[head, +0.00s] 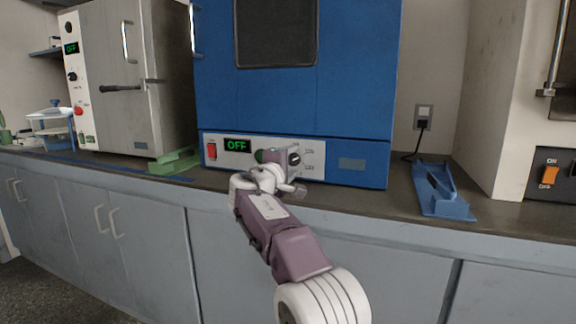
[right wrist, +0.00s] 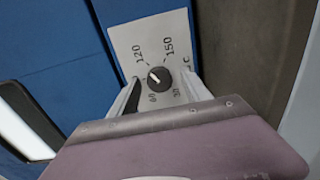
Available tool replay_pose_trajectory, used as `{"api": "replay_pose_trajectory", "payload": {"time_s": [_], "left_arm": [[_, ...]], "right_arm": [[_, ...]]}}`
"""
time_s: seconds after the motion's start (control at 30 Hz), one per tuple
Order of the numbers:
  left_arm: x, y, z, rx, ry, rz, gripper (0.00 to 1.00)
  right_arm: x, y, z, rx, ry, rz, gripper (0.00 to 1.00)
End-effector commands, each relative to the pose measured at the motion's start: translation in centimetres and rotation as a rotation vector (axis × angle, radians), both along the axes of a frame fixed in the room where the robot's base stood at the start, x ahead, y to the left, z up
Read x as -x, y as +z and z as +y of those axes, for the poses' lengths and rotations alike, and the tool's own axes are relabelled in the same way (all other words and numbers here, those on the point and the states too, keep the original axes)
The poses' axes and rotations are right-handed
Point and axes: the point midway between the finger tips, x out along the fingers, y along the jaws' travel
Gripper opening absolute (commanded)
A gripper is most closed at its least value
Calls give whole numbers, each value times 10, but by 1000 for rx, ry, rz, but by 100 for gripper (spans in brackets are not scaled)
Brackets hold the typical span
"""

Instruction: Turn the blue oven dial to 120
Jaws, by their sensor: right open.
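The blue oven (head: 300,90) stands on the counter in the head view. Its white front panel has a dark round dial (head: 294,159), partly covered by my right gripper (head: 277,168). In the right wrist view the black dial (right wrist: 159,78) carries a white mark pointing up-left, near the left side between the 60 and 120 labels. Labels 150 and 30 also show; the label between 60 and 120 is hidden by a finger. My right gripper (right wrist: 162,92) is open, its fingers on either side of the dial; contact cannot be told. My left gripper is out of view.
The oven's display (head: 237,145) reads OFF, with a red switch (head: 211,149) left of it. A grey oven (head: 130,80) stands left. A green tray (head: 174,162) and a blue holder (head: 441,190) lie on the counter beside the blue oven.

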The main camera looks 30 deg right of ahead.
Motion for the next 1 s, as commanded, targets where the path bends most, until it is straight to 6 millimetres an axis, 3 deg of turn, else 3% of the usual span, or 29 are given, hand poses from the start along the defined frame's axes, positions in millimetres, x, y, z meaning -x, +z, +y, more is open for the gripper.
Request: {"api": "replay_pose_trajectory", "payload": {"time_s": [0.43, 1.0], "left_arm": [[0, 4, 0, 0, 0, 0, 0], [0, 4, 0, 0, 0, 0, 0]], "right_arm": [[51, 1, 62, 0, 4, 1, 56], [55, -1, 65, 0, 1, 0, 56]]}}
